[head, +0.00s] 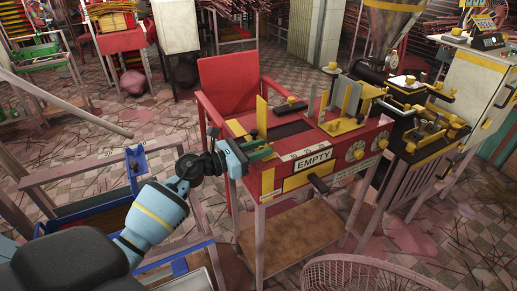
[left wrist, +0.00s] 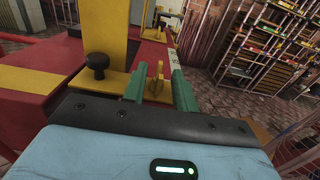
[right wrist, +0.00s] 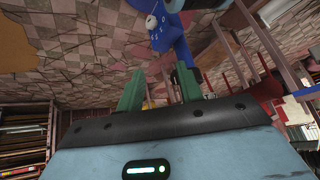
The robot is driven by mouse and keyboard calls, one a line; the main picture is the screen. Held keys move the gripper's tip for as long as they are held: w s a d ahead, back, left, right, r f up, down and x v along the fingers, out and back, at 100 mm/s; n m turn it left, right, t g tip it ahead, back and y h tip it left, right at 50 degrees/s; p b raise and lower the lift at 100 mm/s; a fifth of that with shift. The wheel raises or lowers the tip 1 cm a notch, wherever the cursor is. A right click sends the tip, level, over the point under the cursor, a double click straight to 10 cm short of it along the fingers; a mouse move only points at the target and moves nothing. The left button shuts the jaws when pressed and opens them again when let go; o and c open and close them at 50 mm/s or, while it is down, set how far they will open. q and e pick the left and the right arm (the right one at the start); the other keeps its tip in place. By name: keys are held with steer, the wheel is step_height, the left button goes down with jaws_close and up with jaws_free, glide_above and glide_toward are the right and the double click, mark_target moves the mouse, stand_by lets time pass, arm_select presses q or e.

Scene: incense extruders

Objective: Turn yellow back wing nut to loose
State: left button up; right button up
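In the left wrist view a yellow wing nut (left wrist: 156,80) stands upright between the two green fingertips of my left gripper (left wrist: 160,85). It sits closer to the left finger, and a gap shows on its right side. In the head view my left gripper (head: 260,151) is at the left edge of the red machine (head: 280,165), just below a yellow plate (head: 262,115); the wing nut cannot be made out there. My right gripper (right wrist: 157,90) has its fingers apart with nothing between them, over the floor. It is not seen in the head view.
A black knob (left wrist: 97,65) on the yellow upright is close left of my left fingers. The machine has an EMPTY sign (head: 313,161). A red chair (head: 230,85) stands behind it. A blue part (right wrist: 172,40) is beyond my right gripper.

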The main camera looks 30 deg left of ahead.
arm_select(q)
steer(key=shift+c, duration=0.2)
arm_select(e)
steer(key=shift+w, duration=0.15)
arm_select(q)
jaws_close()
arm_select(e)
steer(key=shift+w, duration=0.25)
steer(key=shift+r, duration=0.15)
